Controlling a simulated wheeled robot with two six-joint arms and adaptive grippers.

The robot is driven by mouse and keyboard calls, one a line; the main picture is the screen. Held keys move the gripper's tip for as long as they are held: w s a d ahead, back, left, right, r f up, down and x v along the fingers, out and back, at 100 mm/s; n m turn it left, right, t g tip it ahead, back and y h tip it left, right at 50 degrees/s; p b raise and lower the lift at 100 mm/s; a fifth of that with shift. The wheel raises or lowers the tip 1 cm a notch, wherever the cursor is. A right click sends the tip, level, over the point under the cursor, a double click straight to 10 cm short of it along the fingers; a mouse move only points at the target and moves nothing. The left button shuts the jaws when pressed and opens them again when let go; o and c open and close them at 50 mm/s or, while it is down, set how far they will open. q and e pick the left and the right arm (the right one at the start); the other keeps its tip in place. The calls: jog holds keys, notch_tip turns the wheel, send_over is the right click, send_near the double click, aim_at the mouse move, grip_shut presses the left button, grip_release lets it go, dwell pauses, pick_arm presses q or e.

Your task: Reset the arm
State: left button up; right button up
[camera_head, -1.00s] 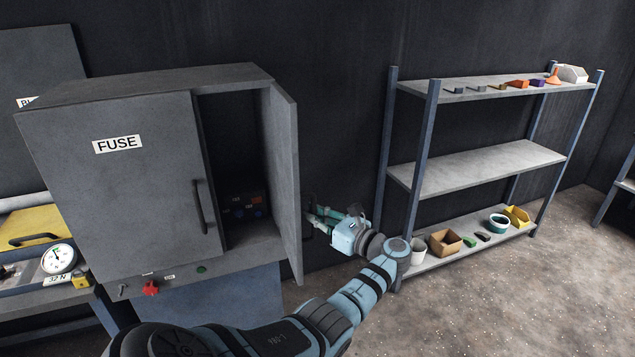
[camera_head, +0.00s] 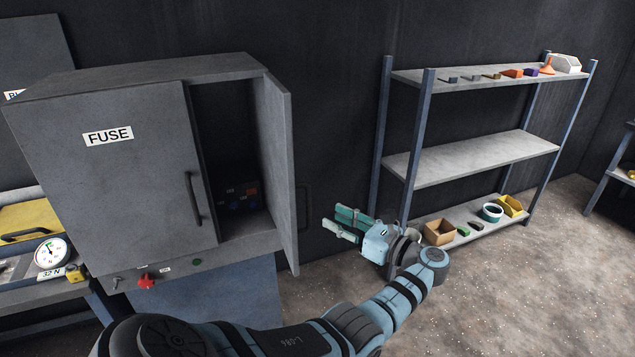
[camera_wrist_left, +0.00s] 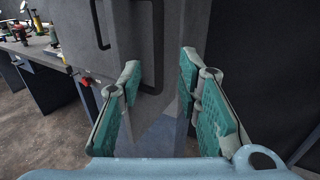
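My left arm reaches in from the bottom of the head view. My left gripper (camera_head: 344,225) is open and empty, to the right of the fuse cabinet's open door (camera_head: 281,180) and apart from it. In the left wrist view the two teal-padded fingers of the left gripper (camera_wrist_left: 158,98) stand well apart with nothing between them. The grey fuse cabinet (camera_head: 100,170) has its right door swung open. Dark devices with blue and orange parts (camera_head: 240,198) sit inside it. My right gripper is not in view.
A metal shelf rack (camera_head: 470,160) stands at the right, with small parts on top and bins such as a cardboard box (camera_head: 440,232) at the bottom. A red knob (camera_head: 146,281) and a gauge (camera_head: 51,253) are at the left. Open floor lies at the lower right.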

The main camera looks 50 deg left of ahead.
pick_arm(q)
jog(key=d, duration=0.2)
jog(key=shift+w+d, duration=0.25)
jog(key=shift+d, duration=0.15)
jog(key=shift+a, duration=0.1)
